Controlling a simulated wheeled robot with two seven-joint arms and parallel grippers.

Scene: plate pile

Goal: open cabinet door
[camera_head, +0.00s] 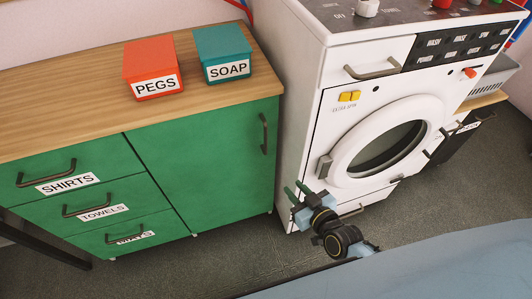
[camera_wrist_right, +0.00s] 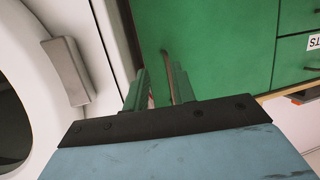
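The green cabinet has a plain door (camera_head: 215,160) on its right half, and this door is shut. Its dark upright handle (camera_head: 264,134) is near the door's upper right edge. My right gripper (camera_head: 297,188) is open and empty, in front of the washing machine's lower left, below and right of the handle in the head view. In the right wrist view its two green fingers (camera_wrist_right: 158,88) stand apart, pointing toward the green door (camera_wrist_right: 210,45). A thin bar, apparently the handle (camera_wrist_right: 168,68), shows beyond the fingertips; I cannot tell its distance. My left gripper is out of view.
The white washing machine (camera_head: 305,80) stands right beside the cabinet. Drawers (camera_head: 100,175) labelled SHIRTS and TOWELS, and a third below, are shut. An orange PEGS box (camera_head: 150,65) and teal SOAP box (camera_head: 222,50) stand on the wooden top (camera_head: 90,75). Floor (camera_head: 240,255) before the door is clear.

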